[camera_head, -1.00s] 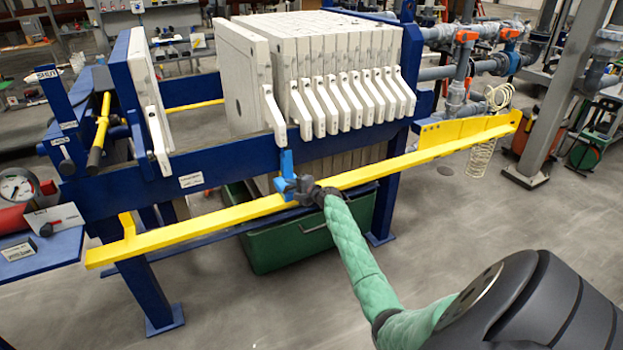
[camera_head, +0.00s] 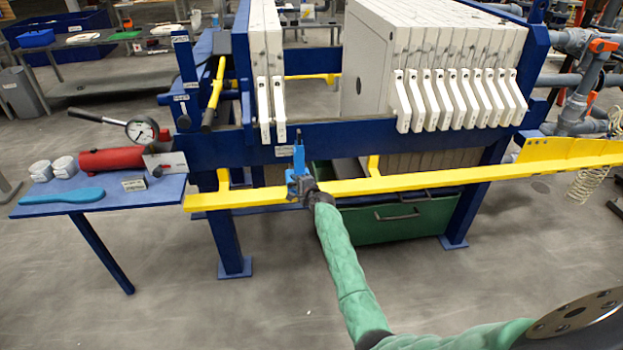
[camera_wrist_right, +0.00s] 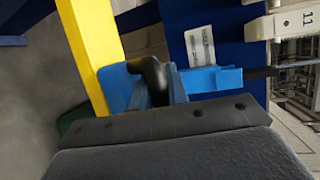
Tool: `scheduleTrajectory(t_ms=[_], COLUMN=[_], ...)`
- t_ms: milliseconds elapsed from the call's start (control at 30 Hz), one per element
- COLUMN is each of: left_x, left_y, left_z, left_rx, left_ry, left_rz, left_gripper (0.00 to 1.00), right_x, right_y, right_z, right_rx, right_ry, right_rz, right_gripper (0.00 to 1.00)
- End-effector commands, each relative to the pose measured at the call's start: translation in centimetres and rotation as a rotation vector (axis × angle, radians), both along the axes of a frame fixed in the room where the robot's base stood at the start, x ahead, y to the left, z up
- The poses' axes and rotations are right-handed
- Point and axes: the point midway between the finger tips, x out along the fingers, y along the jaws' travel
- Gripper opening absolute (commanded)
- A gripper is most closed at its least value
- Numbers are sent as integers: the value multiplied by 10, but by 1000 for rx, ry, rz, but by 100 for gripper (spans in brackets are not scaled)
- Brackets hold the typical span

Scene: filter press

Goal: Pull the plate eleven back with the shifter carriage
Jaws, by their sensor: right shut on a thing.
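Plate eleven (camera_head: 279,108), a white plate with a handle, hangs at the left end of the press, close beside another white plate (camera_head: 264,110). Its handle, marked 11, shows in the right wrist view (camera_wrist_right: 286,22). The blue shifter carriage (camera_head: 298,160) sits on the yellow rail (camera_head: 400,183), its upright part just right of and below plate eleven's handle. My right gripper (camera_head: 304,189) is shut on the carriage, at its black knob (camera_wrist_right: 152,75); the dark gripper body hides part of the grip. I cannot tell whether the carriage touches the plate. My left gripper is out of view.
The remaining plate pack (camera_head: 440,80) stands to the right, across a wide gap. A blue side table (camera_head: 130,193) with a red cylinder (camera_head: 108,160), gauge and blue tool stands left of the rail's end. A green bin (camera_head: 395,222) sits below. The front floor is clear.

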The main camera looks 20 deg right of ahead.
Motion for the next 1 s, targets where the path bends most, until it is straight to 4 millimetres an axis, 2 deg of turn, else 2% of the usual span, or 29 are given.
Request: scheduleTrajectory(t_ms=[200,600,633,667,1000], left_x=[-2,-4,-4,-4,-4], left_y=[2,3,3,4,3], left_z=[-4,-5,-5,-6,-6], left_rx=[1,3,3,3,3], left_ry=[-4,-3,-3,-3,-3], left_rz=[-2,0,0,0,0], left_gripper=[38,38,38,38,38], right_x=[5,6,6,6,3], right_y=[16,18,18,18,18], right_z=[1,1,1,1,0], right_rx=[1,0,0,0,1], right_ry=[-1,-1,-1,-1,-1], right_rz=[0,-1,-1,-1,0], right_gripper=[0,0,22,25,25])
